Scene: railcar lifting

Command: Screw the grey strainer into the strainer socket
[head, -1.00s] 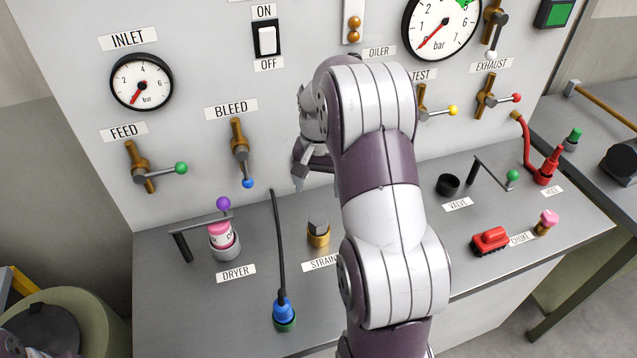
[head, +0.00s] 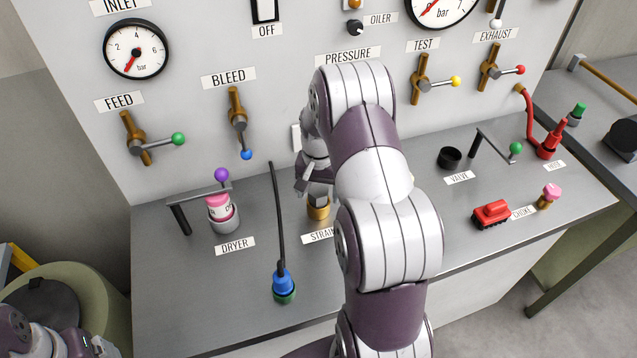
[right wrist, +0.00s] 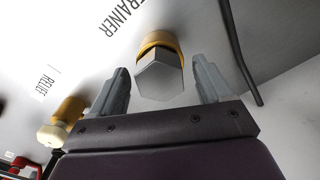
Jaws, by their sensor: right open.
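The grey strainer (head: 319,190) is a hexagonal grey block standing upright in the brass strainer socket (head: 318,211), behind the partly covered STRAINER label. My right gripper (head: 316,178) is at the strainer from above, its far side partly hidden by my right arm. In the right wrist view, the strainer's hex head (right wrist: 160,80) lies between the two open grey fingers, with a visible gap on each side. The yellow-brass socket (right wrist: 160,40) shows behind it. How deep the strainer sits in the socket I cannot tell. Part of my left arm shows at the lower left; its jaws are not clear.
A black rod rises from a blue-and-green base (head: 284,285) just left of the strainer. The pink-and-white dryer (head: 219,208) stands further left under a bar. The panel with valves stands behind. A red block (head: 491,214) and the black valve cup (head: 449,158) are to the right.

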